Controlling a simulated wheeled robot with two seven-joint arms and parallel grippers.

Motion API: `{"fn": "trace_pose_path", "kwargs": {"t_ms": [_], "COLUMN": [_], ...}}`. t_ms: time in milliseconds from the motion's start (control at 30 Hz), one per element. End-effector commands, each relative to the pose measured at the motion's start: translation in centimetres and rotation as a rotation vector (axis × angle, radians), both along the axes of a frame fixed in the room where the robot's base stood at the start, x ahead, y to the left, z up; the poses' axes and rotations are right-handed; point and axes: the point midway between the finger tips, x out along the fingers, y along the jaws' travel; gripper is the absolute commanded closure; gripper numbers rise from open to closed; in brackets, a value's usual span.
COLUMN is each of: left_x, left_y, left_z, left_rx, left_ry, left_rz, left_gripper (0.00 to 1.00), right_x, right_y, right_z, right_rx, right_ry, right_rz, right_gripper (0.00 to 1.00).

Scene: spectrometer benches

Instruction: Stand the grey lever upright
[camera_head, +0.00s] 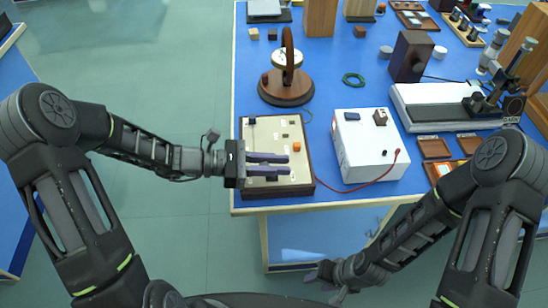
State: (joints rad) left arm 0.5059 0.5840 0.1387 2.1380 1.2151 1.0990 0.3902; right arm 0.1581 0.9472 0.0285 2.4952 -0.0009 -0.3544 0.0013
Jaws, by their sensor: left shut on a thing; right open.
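My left gripper (286,165) reaches in from the left over a cream panel (281,128) with a dark wooden edge, at the table's front left. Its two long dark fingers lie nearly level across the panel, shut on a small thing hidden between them. I take this to be the grey lever, but its shape and tilt cannot be made out. A small dark part shows just below the lower finger. An orange knob (296,146) and a dark knob (252,120) sit on the panel. My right gripper (322,283) is open and empty, low in front of the table.
A white box (368,158) with a red cable stands right of the panel. A round wooden stand (286,91) with an upright ring is behind it. A long instrument (440,105) and brown trays (434,148) are at right.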

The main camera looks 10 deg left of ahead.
Motion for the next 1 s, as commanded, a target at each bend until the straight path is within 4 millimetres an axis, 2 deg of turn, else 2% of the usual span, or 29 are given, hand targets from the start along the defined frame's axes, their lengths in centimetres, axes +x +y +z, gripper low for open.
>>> {"fn": "trace_pose_path", "kwargs": {"t_ms": [33,200,333,600,633,867,1000], "left_x": [0.0,0.2,0.4,0.4,0.4,0.4,0.4], "left_y": [-0.5,-1.5,-1.7,-1.7,-1.7,-1.7,-1.6], "left_z": [1.1,0.2,-0.5,-0.8,-0.8,-0.8,-0.8], "left_rx": [0.064,0.254,0.318,0.321,0.321,0.321,0.320], "left_ry": [0.013,0.063,0.081,0.082,0.082,0.082,0.081], "left_rz": [-0.005,-0.004,-0.001,0.001,0.001,0.001,0.001], "left_gripper": [1.00,1.00,1.00,1.00,0.78,0.59,0.58], "right_x": [-0.1,-0.4,-0.5,-0.5,-0.5,-0.5,-0.5], "right_y": [0.0,-0.2,-0.2,-0.2,-0.2,-0.2,-0.2], "right_z": [2.0,3.9,4.1,3.9,3.9,3.9,3.9], "right_rx": [-0.002,-0.008,-0.011,-0.011,-0.011,-0.011,-0.011], "right_ry": [0.003,0.012,0.016,0.017,0.017,0.016,0.016], "right_rz": [0.000,-0.003,-0.004,-0.005,-0.005,-0.004,-0.004], "right_gripper": [0.58,0.58,0.58,0.58,0.58,0.58,0.58]}}
